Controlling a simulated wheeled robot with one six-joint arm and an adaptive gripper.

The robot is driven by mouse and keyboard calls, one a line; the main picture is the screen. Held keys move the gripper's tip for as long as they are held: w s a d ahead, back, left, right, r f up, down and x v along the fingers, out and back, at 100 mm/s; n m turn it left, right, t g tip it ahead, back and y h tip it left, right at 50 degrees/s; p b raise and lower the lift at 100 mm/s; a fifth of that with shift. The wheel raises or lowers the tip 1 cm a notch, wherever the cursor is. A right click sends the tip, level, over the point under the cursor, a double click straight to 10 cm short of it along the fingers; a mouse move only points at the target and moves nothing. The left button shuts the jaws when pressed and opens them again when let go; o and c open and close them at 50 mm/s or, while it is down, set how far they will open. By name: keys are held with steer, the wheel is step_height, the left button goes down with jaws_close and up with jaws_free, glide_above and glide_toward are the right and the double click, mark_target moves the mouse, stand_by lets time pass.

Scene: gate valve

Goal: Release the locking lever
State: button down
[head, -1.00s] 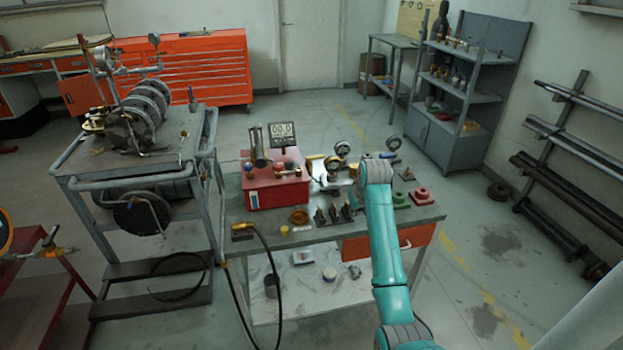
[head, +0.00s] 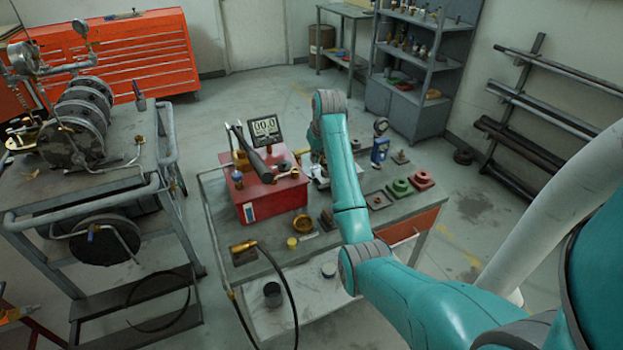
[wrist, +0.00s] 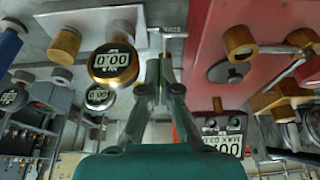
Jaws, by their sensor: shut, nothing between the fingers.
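My gripper (wrist: 160,68) is shut and empty in the wrist view, its fingertips beside a white block (wrist: 105,28) that carries a brass-rimmed gauge (wrist: 114,64). In the head view my own arm hides the gripper. A red box (head: 272,195) stands on the bench with a digital display (head: 264,130) and a dark bar-like handle (head: 250,155) above it. The red box also fills the upper right of the wrist view (wrist: 235,25), close to the gripper. I cannot tell which part is the locking lever.
The bench (head: 215,205) also holds green (head: 400,187) and red (head: 421,180) flanged parts and a hose fitting (head: 244,247) with a black hose. A grey cart (head: 80,195) with a valve assembly stands to the left. A shelf unit (head: 425,60) stands behind.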

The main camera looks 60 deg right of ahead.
steer(key=x, duration=0.9)
steer(key=shift+w+f, duration=0.1)
steer(key=shift+f, duration=0.45)
steer(key=shift+s+a, duration=0.5)
steer(key=shift+s, duration=0.3)
steer(key=shift+s+a, duration=0.45)
steer(key=shift+s, duration=0.4)
